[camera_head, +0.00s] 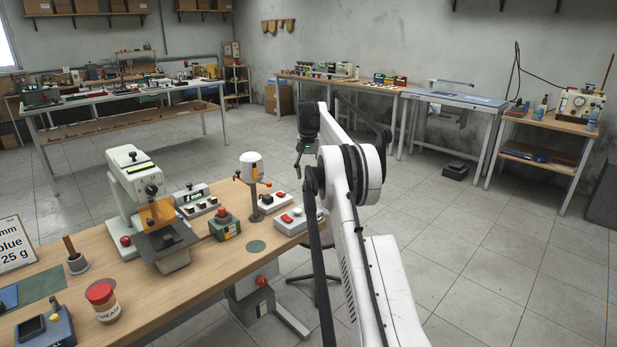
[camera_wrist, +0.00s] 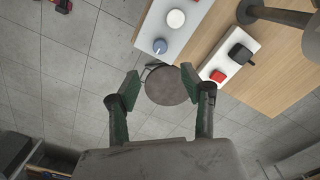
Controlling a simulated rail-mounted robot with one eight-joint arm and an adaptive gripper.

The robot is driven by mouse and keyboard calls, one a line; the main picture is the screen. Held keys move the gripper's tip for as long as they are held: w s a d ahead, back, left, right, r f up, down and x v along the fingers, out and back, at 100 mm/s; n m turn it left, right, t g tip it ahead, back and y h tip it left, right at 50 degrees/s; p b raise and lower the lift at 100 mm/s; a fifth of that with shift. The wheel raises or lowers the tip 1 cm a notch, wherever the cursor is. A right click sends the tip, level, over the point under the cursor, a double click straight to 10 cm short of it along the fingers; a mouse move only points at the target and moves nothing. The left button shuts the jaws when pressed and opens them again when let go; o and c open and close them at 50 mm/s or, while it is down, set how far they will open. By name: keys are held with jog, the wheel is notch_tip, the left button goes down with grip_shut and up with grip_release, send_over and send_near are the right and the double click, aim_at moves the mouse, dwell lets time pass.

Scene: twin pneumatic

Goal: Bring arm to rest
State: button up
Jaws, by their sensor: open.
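My gripper (camera_head: 298,172) hangs pointing down from my raised white arm, beyond the right end of the wooden workbench (camera_head: 215,275) in the head view. In the wrist view my gripper (camera_wrist: 160,83) has its two green-padded fingers spread apart. Nothing is held between them. A round grey stool seat (camera_wrist: 172,86) shows below, between and beyond the fingertips, over the tiled floor. The bench edge with white control boxes lies to the right of the fingers there. My arm hides part of the bench's right side in the head view.
Other benches stand along the walls.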

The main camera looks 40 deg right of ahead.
dwell(0.3)
jog(key=s+a+r+n+t, duration=0.1)
jog(key=s+a+r+n, duration=0.15)
jog(key=a+r, duration=0.7)
jog(key=s+a+r+n+t, duration=0.1)
jog(key=s+a+r, duration=0.45)
jog(key=a, duration=0.75)
jog(key=s+a+r+n+t+h, duration=0.1)
jog(key=s+a+r, duration=0.3)
jog(key=s+a, duration=0.3)
jog(key=s+a+f+n+t, duration=0.2)
jog(key=s+a+f+n, duration=0.1)
jog(key=s+a, duration=1.1)
jog(key=s+a+f+n+t, duration=0.1)
jog(key=s+a+f, duration=0.1)
jog(key=s+f, duration=0.2)
jog(key=s+a+f+n+t+y, duration=0.1)
jog(key=s+a+f, duration=0.2)
jog(key=s, duration=0.7)
notch_tip(320, 180, down, 3)
jog(key=shift+r, duration=0.2)
jog(key=shift+s, duration=0.1)
